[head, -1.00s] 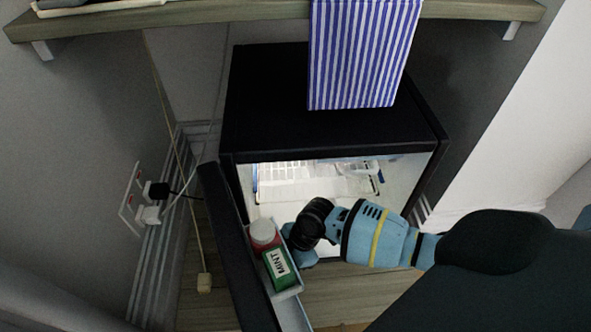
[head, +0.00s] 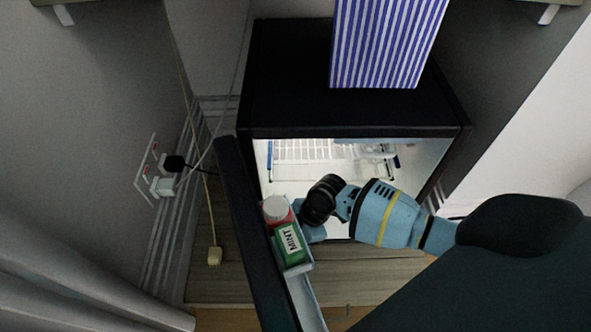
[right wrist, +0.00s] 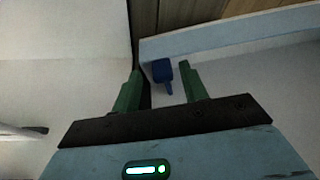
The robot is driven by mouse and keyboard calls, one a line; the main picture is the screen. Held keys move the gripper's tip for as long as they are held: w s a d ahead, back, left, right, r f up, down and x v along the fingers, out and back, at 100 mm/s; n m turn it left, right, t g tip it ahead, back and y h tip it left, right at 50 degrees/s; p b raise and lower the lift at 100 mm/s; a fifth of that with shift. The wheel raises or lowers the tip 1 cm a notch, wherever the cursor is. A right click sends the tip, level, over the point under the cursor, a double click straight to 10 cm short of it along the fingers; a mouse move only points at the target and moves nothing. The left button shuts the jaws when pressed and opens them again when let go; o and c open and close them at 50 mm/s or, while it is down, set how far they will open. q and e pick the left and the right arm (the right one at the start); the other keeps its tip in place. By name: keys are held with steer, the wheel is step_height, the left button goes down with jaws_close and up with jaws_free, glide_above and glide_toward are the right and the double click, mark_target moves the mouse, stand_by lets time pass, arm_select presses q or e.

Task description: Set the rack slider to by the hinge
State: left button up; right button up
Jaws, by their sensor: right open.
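The blue rack slider (right wrist: 163,72) shows in the right wrist view, against the pale inside of the door rack (right wrist: 225,48). My right gripper (right wrist: 160,68) is open, its two green fingers pointing toward the slider, which appears between the fingertips. I cannot tell whether either finger touches it. In the head view my right arm reaches in from the right, with the gripper (head: 312,234) beside the open fridge door (head: 250,235) and its rack. The slider is not distinguishable there. My left gripper is not in view.
The door rack holds a green MINT box (head: 289,247) and a jar with a pale lid (head: 276,210). The lit fridge (head: 355,112) has a white wire shelf (head: 305,150) inside. Plugs and cords (head: 163,186) are on the left wall.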

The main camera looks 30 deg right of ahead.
steer(key=p+v, duration=0.3)
steer(key=v, duration=0.4)
steer(key=shift+d+r, duration=0.2)
steer(key=shift+r, duration=0.15)
steer(key=shift+s, duration=0.1)
